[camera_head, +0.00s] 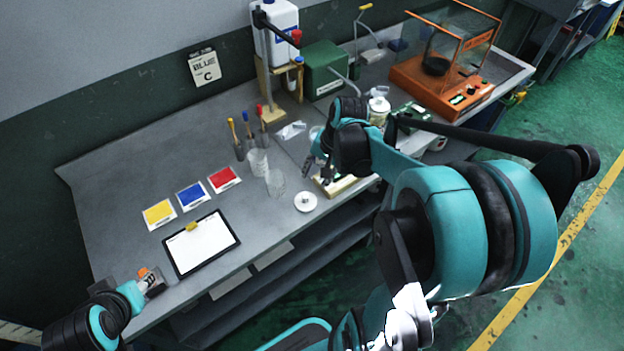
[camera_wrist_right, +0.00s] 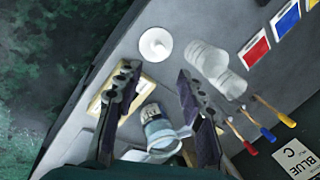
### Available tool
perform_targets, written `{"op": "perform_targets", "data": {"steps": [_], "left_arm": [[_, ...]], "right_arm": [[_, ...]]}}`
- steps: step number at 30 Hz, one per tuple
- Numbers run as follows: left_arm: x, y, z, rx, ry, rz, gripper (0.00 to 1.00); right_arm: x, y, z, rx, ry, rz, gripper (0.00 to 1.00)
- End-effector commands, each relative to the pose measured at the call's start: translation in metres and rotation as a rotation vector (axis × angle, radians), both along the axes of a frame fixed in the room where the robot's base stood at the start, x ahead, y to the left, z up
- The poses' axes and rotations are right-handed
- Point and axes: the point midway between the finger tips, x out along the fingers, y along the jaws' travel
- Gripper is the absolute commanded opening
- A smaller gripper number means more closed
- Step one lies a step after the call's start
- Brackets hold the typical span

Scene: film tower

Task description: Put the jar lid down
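A white round jar lid (camera_head: 305,201) with a small knob lies on the grey table near its front edge. It also shows in the right wrist view (camera_wrist_right: 155,44), beyond my fingertips and apart from them. My right gripper (camera_head: 316,165) is above the table, behind the lid in the head view. In the wrist view its two fingers (camera_wrist_right: 158,75) are spread with nothing gripped between them. A labelled clear jar (camera_wrist_right: 160,130) is below the fingers. My left gripper (camera_head: 150,283) is at the table's front left; its fingers are too small to read.
Two clear beakers (camera_head: 258,161) stand left of my right gripper. A pale wooden tray (camera_head: 340,185) lies right of the lid, partly hidden by my arm. Yellow, blue and red cards (camera_head: 223,179) and a clipboard (camera_head: 201,243) lie left. An orange-framed balance (camera_head: 440,85) stands back right.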

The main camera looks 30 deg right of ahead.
Motion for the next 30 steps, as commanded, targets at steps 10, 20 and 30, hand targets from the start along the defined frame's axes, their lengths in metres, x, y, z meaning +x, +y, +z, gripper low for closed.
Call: {"op": "perform_targets", "data": {"steps": [10,20,30], "left_arm": [[0.0,0.0,0.004,0.0,0.0,0.0,0.4],[0.0,0.0,0.004,0.0,0.0,0.0,0.4],[0.0,0.0,0.004,0.0,0.0,0.0,0.4]], "right_arm": [[-0.02,0.036,0.034,-0.114,-0.089,0.185,0.39],[-0.069,0.111,0.062,-0.436,-0.355,0.698,0.39],[-0.082,0.127,0.064,-0.544,-0.444,0.855,0.39]]}}
